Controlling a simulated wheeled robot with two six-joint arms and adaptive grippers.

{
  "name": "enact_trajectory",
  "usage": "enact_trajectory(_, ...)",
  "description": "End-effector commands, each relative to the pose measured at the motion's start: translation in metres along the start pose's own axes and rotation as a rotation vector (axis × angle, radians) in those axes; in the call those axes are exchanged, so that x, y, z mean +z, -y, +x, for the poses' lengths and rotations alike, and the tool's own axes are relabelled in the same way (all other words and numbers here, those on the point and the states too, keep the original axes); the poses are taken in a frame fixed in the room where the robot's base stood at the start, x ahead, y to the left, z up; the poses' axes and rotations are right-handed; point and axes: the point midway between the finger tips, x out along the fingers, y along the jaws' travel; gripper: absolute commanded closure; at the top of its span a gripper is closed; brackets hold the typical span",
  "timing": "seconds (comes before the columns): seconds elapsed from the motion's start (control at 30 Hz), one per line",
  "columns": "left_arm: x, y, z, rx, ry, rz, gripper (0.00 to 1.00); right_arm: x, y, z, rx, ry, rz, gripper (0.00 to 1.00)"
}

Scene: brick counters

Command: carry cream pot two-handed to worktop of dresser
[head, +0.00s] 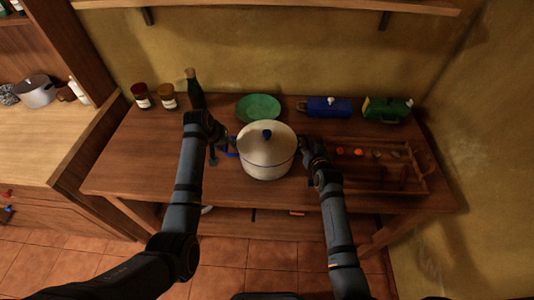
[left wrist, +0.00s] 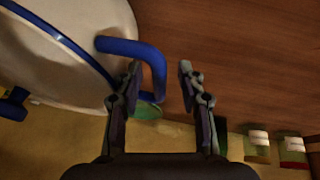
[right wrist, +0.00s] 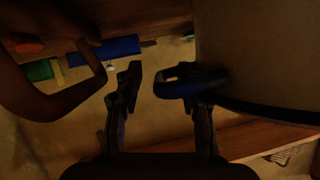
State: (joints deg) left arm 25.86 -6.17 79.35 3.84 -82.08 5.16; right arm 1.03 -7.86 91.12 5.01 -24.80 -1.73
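The cream pot (head: 265,165) stands upright, lid on, on the brown wooden table, with a blue knob and blue side handles. My left gripper (head: 226,142) is at its left side. In the left wrist view, the open left fingers (left wrist: 160,72) have the outer bar of a blue handle (left wrist: 155,65) between them, with a gap on the right. My right gripper (head: 308,152) is at the pot's right side. In the right wrist view, its fingers (right wrist: 160,78) are apart, with the other blue handle (right wrist: 185,88) reaching between them. The dresser's worktop (head: 52,135) is at the left.
A wooden crate (head: 375,184) lies close to my right gripper. Behind stand two jars (head: 142,96), a dark bottle (head: 194,90), a green plate (head: 258,107), and blue (head: 325,107) and green (head: 387,109) items.

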Motion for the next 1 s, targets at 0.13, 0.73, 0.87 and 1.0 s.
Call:
enact_trajectory(0.13,0.0,-0.0001,-0.0002,0.0,0.0,0.0,0.65,0.0001,0.0,-0.0002,0.0,0.0,0.0,0.65)
enact_trajectory(0.73,0.0002,0.0005,-0.0002,-0.001,0.0,0.0,1.0,0.0021,-0.0003,-0.0004,0.0,0.004,-0.001,1.0)
enact_trajectory(0.87,0.0002,0.0006,-0.0002,-0.001,0.0,0.0,1.0,0.0027,-0.0004,-0.0004,0.001,0.006,-0.001,1.0)
enact_trajectory(1.0,-0.0018,0.0,-0.0022,0.0,-0.004,0.0,1.0,-0.0003,0.0,-0.0007,0.0,0.001,-0.001,1.0)
